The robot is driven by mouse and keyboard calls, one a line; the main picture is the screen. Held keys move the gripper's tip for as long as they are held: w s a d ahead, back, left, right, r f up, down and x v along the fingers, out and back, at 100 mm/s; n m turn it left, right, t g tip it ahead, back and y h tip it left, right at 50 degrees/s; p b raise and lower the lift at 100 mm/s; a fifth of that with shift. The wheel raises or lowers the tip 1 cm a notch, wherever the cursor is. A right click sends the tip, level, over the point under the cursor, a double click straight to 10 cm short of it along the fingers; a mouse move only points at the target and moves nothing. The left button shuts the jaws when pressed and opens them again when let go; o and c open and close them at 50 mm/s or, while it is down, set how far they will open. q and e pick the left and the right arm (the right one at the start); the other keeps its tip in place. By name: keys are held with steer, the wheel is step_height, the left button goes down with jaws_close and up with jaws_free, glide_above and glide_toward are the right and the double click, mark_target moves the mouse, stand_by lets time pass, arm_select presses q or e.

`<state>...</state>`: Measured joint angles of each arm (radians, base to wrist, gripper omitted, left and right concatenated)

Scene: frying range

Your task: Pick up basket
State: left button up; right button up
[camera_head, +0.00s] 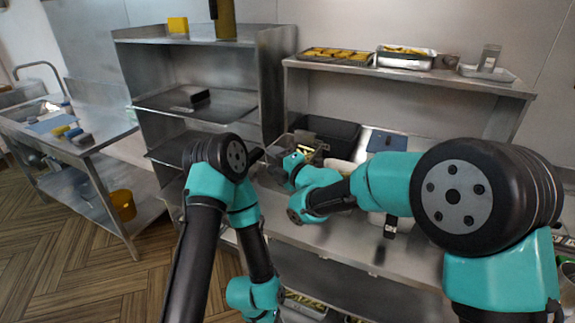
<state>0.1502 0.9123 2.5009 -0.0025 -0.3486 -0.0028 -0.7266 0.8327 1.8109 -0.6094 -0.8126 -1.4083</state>
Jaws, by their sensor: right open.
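A basket (315,150) with yellowish food in it sits on the steel counter at the centre, in front of a dark bin. My right gripper (282,165) is at the basket's near left side, and my right wrist hides part of the basket. The right gripper is open; its fingers are small and hard to make out, and I cannot tell if they touch the basket. My left arm is folded in front of the shelf unit, its forearm running down. Its gripper does not show.
Trays of food (335,55) stand on the raised shelf behind. A dark bin (335,130) is on the counter behind the basket. A steel shelf unit (270,75) stands close on the left. A side table (100,125) with sponges is at far left. Some counter front is clear.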

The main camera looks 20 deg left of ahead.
mark_target(262, 155)
steer(key=shift+w+a, duration=0.15)
steer(key=shift+a, duration=0.3)
steer(key=shift+x, duration=2.6)
steer(key=shift+f, duration=0.1)
jaws_close()
